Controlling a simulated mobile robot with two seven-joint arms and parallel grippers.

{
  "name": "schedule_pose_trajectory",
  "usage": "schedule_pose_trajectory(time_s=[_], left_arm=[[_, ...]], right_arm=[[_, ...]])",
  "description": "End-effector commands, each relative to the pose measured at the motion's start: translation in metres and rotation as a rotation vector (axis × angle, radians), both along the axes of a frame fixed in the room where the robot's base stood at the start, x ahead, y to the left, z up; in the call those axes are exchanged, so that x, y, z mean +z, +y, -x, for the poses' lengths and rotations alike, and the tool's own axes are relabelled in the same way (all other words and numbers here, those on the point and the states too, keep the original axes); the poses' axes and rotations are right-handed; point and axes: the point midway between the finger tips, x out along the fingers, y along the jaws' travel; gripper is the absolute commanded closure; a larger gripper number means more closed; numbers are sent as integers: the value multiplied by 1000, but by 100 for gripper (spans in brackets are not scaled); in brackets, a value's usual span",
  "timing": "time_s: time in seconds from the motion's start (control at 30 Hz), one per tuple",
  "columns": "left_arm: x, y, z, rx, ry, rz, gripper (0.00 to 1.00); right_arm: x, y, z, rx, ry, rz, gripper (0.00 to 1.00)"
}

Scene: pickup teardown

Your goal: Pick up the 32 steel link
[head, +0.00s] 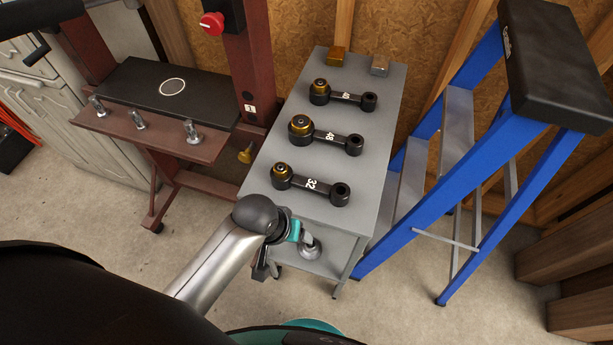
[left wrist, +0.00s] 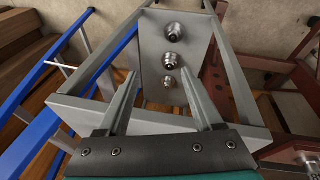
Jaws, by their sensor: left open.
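The 32 steel link (head: 312,186) is a dark bar with a white "32" in the head view. It lies on the grey cart's top (head: 262,186), nearest to me, with a brass-coloured piece at its left end and an open ring at its right end. My left gripper (head: 263,270) is below and in front of the cart's near edge, apart from the link and partly hidden by its wrist. In the left wrist view the left gripper (left wrist: 161,80) is open and empty, its fingers spread toward the lower shelf; the link does not show there. My right gripper is not in view.
The 48 link (head: 325,136) and another link (head: 342,96) lie behind. Metal fittings (left wrist: 171,62) stand on the lower shelf. A blue ladder (head: 470,165) is right; a red press (head: 165,100) is left.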

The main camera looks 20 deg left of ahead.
Motion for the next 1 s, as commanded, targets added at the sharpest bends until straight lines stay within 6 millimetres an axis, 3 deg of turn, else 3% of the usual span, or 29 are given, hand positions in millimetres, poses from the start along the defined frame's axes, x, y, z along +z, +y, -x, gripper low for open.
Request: schedule_pose_trajectory(time_s=[0.03,0.23,0.4,0.6,0.77,1.0], left_arm=[[27,-5,-4,6,-12,16,32],[111,-30,-14,84,1,108,32],[138,-49,-28,216,78,177,32],[157,-58,-51,450,196,200,32],[174,-51,-71,704,280,169,32],[203,-23,-96,1117,330,89,32]], right_arm=[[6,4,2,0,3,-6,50],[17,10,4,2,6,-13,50],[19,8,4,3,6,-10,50],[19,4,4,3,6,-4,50],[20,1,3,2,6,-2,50],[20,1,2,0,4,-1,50]])
